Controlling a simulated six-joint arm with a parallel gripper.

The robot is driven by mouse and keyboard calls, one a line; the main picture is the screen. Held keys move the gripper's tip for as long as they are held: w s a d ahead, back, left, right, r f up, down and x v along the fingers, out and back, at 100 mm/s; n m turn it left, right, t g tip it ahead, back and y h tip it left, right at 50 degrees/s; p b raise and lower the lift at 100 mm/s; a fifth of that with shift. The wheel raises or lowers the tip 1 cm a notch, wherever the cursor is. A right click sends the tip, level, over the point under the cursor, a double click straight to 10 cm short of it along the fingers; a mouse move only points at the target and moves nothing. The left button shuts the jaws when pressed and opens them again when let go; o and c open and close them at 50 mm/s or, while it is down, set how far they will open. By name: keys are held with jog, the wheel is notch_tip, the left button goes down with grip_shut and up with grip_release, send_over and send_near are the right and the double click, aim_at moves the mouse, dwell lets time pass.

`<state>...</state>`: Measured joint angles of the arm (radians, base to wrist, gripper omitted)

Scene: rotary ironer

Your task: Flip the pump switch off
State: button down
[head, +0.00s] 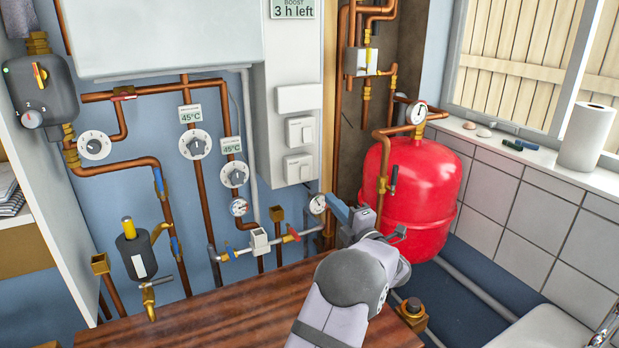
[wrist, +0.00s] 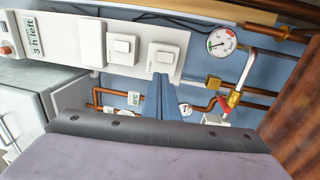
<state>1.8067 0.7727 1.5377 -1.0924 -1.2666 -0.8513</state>
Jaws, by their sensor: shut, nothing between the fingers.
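Two white rocker switches sit on a white wall panel (head: 287,95). The upper switch (head: 299,131) also shows in the wrist view (wrist: 123,46), nearer the "3 h left" display. The lower switch (head: 298,167) shows in the wrist view (wrist: 166,58) with small dark lettering beside it. The lettering is too small to read surely, so I cannot tell which one is the pump's, nor the rocker positions. My gripper (head: 338,208) is shut and empty, below and right of the panel. In the wrist view its blue fingertips (wrist: 161,80) appear just below the lower switch; contact cannot be told.
A pressure gauge (head: 318,204) and a valve with a red handle (head: 293,234) are close to my gripper. A red tank (head: 420,195) stands to the right. Copper pipes and dials (head: 195,144) cover the wall at left. A wooden top (head: 200,320) lies below.

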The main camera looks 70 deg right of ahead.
aim_at(304, 170)
jog(key=p+x, duration=0.5)
jog(key=x, duration=0.8)
jog(key=shift+w+d+p, duration=0.1)
jog(key=shift+p, duration=0.25)
jog(key=shift+w+d, duration=0.3)
jog(key=shift+w, duration=0.05)
jog(key=shift+w+d+b, duration=0.1)
jog(key=shift+b, duration=0.45)
jog(key=shift+r, duration=0.15)
jog(key=r+b+v, duration=0.3)
jog(key=b+v, duration=0.1)
jog(key=v, duration=0.9)
jog(key=shift+s+a+r, duration=0.15)
jog(key=shift+s+a, duration=0.25)
jog(key=shift+s, duration=0.05)
jog(key=shift+w, duration=0.1)
